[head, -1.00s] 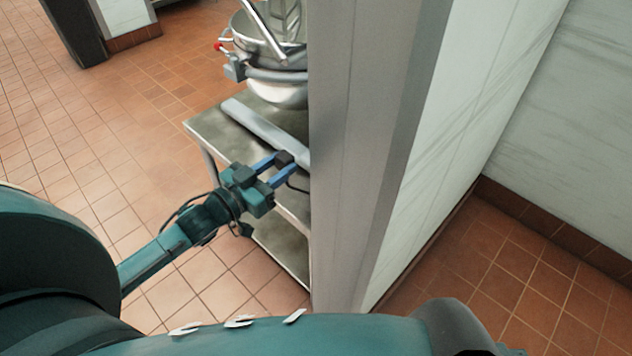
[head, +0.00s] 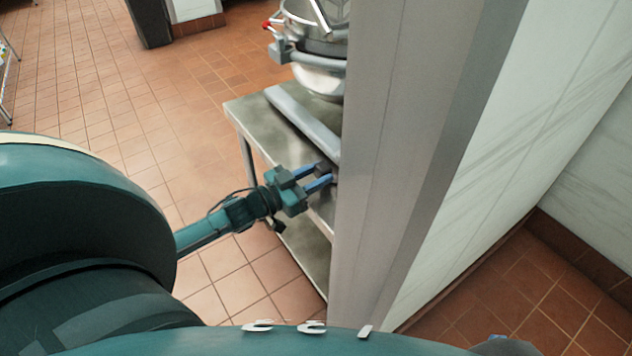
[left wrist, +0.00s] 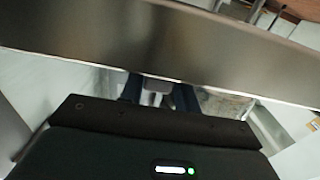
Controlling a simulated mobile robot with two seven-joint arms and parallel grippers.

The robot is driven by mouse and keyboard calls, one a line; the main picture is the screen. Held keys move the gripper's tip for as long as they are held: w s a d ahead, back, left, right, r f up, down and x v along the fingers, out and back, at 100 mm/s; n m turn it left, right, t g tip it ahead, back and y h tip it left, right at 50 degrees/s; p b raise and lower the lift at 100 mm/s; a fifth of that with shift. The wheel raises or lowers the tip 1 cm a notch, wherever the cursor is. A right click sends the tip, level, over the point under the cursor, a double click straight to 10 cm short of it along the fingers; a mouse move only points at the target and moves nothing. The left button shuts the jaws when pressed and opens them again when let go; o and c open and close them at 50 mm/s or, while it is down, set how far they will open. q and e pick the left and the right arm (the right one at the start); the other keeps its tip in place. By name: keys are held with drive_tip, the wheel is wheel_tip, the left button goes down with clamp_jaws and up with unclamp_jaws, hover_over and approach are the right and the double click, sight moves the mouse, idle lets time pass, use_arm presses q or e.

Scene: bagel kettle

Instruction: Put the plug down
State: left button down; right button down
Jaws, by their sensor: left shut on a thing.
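My left gripper (head: 326,174) reaches in from the left with its blue fingers shut on the plug (head: 322,168), a small dark block. The gripper is at the metal table (head: 243,112), close to the grey wall end. I cannot tell whether the plug touches the table. In the left wrist view, a small greyish piece, likely the plug (left wrist: 156,86), shows between the dark fingers near a broad metal surface (left wrist: 130,45). Any cord is mostly hidden. My right gripper is not in view.
A steel kettle (head: 318,78) with a red-tipped handle stands on the table's far part. A grey bar (head: 300,122) lies along the tabletop. The grey wall end (head: 400,150) hides the table's right side. Tiled floor (head: 180,90) is open to the left.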

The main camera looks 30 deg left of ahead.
use_arm(q)
drive_tip(key=shift+f, duration=0.6)
drive_tip(key=shift+f, duration=0.1)
drive_tip(key=c, duration=1)
unclamp_jaws()
